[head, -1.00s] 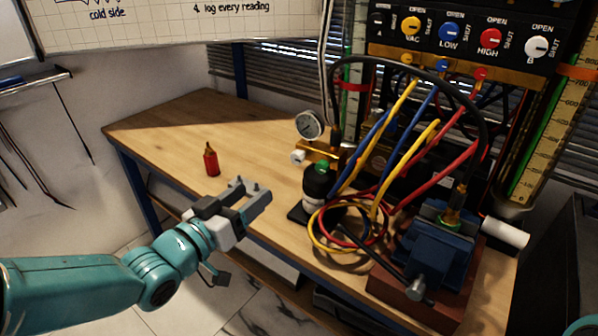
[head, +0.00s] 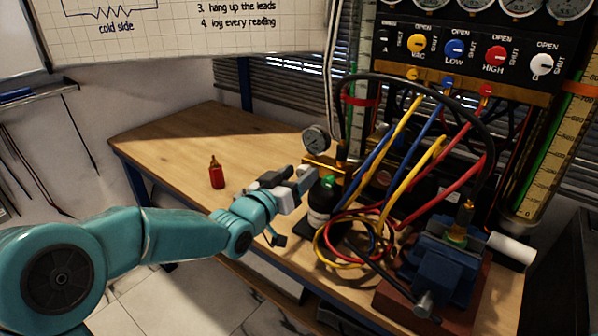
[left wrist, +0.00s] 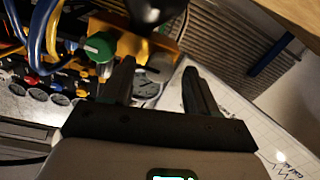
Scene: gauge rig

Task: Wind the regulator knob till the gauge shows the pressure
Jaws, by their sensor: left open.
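A small round gauge (head: 316,139) stands on a brass block (head: 322,167) at the bench's back edge; its reading is too small to tell. My left gripper (head: 306,177) is open in front of the block's left end. In the left wrist view its fingers stand apart on either side of a pale round knob (left wrist: 159,64) at the end of the brass block; I cannot tell whether they touch it. In the head view the gripper mostly hides that knob.
Coiled yellow, red and blue hoses (head: 350,240) lie right of the gripper. A blue vise (head: 440,262) stands at the front right. A red bottle (head: 216,173) stands on the left, with clear wood around it. A valve panel (head: 470,55) rises behind.

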